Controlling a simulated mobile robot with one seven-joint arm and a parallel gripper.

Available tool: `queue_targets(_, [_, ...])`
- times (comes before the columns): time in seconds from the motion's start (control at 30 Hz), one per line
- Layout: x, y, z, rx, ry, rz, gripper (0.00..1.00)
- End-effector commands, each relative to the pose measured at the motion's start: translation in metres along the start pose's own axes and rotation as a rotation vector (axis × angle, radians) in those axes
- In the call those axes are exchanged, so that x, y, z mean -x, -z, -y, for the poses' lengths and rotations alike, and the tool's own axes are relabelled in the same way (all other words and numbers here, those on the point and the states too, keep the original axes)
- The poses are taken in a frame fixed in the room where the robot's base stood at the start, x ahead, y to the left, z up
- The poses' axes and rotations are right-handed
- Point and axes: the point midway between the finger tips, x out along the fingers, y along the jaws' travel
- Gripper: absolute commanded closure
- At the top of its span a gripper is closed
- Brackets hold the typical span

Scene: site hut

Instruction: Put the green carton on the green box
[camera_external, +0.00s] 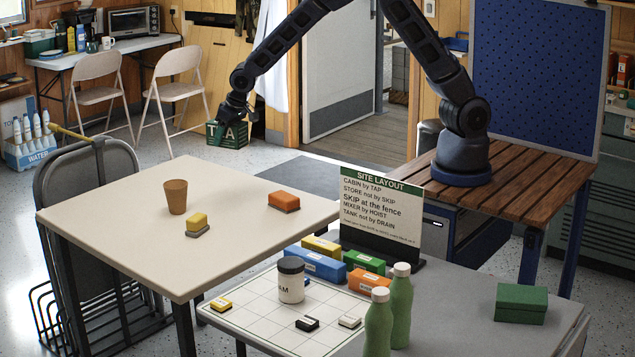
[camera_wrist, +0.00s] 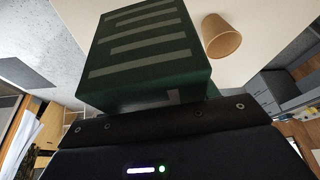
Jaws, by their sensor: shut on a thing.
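Light letters show on the carton. In the wrist view the carton (camera_wrist: 150,55) fills the upper middle, with pale stripes on one face; the fingertips are mostly hidden. A green box (camera_external: 521,303) with a lid stands on the grey table at the lower right, well apart from my gripper. Its top is bare.
A brown cup (camera_external: 175,196), a yellow-and-grey block (camera_external: 197,224) and an orange block (camera_external: 284,202) stand on the cream table (camera_external: 110,215). Two green bottles (camera_external: 378,325), a jar (camera_external: 291,281), a sign (camera_external: 381,212) and coloured blocks stand left of the green box.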

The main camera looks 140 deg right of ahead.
Motion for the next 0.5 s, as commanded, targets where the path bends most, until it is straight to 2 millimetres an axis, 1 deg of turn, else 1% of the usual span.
queue_targets(0.1, [0.007, 0.003, 0.0, 0.0, 0.001, -0.002, 0.66])
queue_targets(0.33, [0.009, 0.003, 0.001, 0.001, 0.001, -0.001, 0.66])
queue_targets(0.43, [0.011, 0.0, 0.008, 0.011, 0.004, 0.0, 0.66])
queue_targets(0.5, [0.014, -0.006, 0.02, 0.026, 0.01, 0.0, 0.66])
